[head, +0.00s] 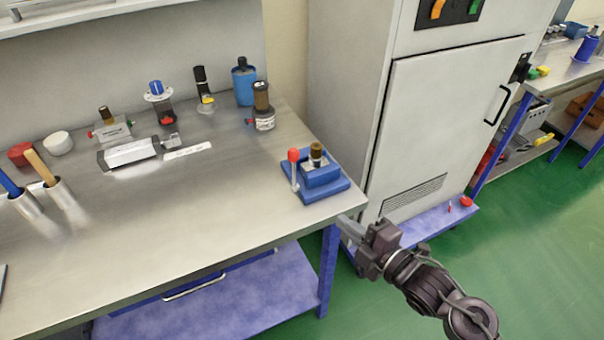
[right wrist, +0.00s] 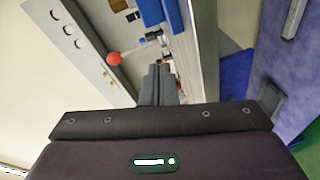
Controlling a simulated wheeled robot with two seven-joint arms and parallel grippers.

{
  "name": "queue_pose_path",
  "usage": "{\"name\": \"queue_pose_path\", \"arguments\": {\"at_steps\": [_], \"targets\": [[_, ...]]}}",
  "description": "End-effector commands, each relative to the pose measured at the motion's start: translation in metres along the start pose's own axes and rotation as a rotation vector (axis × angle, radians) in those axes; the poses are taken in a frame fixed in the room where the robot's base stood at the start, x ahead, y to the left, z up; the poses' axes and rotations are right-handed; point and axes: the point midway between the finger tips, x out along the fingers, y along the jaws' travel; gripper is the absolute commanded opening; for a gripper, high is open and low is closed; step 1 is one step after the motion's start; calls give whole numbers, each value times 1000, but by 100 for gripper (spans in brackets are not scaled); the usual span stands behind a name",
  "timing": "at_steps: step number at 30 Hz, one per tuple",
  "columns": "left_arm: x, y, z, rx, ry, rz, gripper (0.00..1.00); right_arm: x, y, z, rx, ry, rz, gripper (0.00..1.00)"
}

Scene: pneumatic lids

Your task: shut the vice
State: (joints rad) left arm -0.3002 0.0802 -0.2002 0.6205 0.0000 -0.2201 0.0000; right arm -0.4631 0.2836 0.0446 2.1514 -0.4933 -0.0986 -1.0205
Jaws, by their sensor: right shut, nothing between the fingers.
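The blue vice (head: 322,190) sits at the right front corner of the steel workbench. Its silver lever with a red ball knob (head: 293,155) stands about upright on its left side. A small part with a brown top (head: 316,151) is seated in the vice. My right gripper (head: 346,224) is shut and empty, just off the bench's right edge, to the right of and nearer than the vice, not touching it. In the right wrist view the closed fingers (right wrist: 158,72) lie close to the red knob (right wrist: 114,58) in the picture. My left gripper is not in view.
The steel workbench (head: 200,235) has a clear front area. Several valves, bottles and a grey block (head: 128,153) stand towards its back. Two handled tools in metal cups (head: 62,196) are at left. A tall grey cabinet (head: 440,120) stands right of the bench.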

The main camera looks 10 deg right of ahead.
Motion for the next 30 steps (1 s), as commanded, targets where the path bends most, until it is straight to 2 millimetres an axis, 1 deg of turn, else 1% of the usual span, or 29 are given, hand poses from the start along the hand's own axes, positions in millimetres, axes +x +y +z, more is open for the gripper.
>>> {"name": "queue_pose_path", "arguments": {"at_steps": [1, 3, 6, 9, 19, 22, 26, 30], "targets": [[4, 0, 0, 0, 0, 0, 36, -4, 18, -14, -70, 33, 31, 0], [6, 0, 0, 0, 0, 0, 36, -9, 38, -30, -147, 67, 65, 0], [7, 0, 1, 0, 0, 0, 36, -15, 56, -47, -220, 100, 97, 0], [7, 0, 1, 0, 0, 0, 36, -18, 64, -55, -257, 114, 112, 0], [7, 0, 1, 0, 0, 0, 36, -18, 66, -56, -263, 117, 115, 0], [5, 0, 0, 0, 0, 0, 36, -15, 68, -56, -261, 116, 116, 0], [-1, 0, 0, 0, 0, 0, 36, 0, 72, -58, -259, 115, 118, 0], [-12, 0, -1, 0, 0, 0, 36, 28, 76, -62, -257, 115, 119, 0]]}}
